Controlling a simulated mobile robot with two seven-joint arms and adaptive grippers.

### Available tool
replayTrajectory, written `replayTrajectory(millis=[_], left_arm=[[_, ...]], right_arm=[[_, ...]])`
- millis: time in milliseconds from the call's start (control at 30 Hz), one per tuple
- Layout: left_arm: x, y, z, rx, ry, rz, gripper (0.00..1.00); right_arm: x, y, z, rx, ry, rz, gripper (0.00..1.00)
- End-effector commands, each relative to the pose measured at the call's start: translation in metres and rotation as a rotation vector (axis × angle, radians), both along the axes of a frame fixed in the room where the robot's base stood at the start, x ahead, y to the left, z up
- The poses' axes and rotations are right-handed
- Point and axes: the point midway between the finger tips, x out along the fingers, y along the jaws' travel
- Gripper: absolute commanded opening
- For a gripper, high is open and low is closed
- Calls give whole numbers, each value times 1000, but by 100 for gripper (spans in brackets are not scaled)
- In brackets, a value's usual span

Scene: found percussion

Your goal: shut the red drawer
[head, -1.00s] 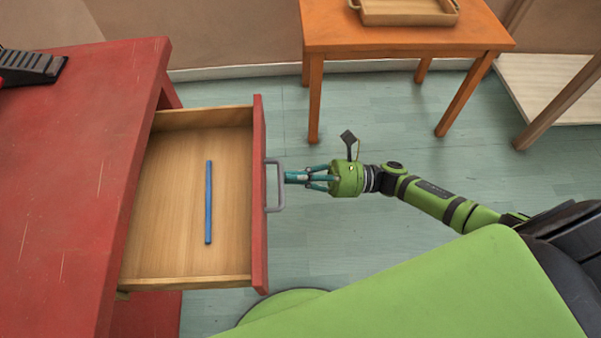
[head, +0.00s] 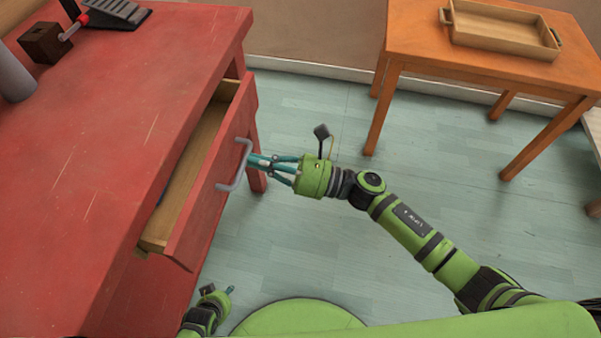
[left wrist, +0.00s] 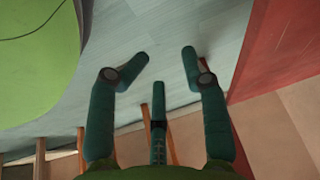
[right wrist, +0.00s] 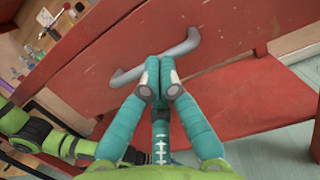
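The red drawer (head: 212,185) stands slightly open from the red desk, with a narrow strip of its wooden inside showing. Its grey handle (head: 238,166) faces right; the handle also shows in the right wrist view (right wrist: 187,47). My right gripper (head: 252,161) is at the handle, its fingers closed together with their tips against the bar; it also shows in the right wrist view (right wrist: 158,75). I see nothing between the fingers. My left gripper (head: 229,291) hangs low beside the desk, empty, its fingers apart in the left wrist view (left wrist: 168,54).
The red desk (head: 75,190) holds a dark pedal and a brown block (head: 45,42) at its far left. An orange table (head: 420,45) with a wooden tray (head: 500,40) stands at the back right. The floor between desk and table is clear.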

Motion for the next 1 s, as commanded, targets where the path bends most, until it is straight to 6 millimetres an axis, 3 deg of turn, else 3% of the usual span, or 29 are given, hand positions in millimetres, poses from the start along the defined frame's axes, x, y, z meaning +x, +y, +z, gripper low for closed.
replayTrajectory(millis=[33, 200, 400, 1000], left_arm=[[-9, -3, -7, -1, 30, 3, 44], [-15, -8, -3, 1, 94, 12, 44], [-21, -11, 3, 4, 142, 20, 44], [-25, -12, 7, 5, 168, 23, 44]], right_arm=[[4, 12, -4, 3, -3, 1, 0], [13, 43, -3, 2, -1, 0, 0], [20, 66, -2, 0, -1, -1, 0], [23, 78, 1, 0, 0, -1, 0]])
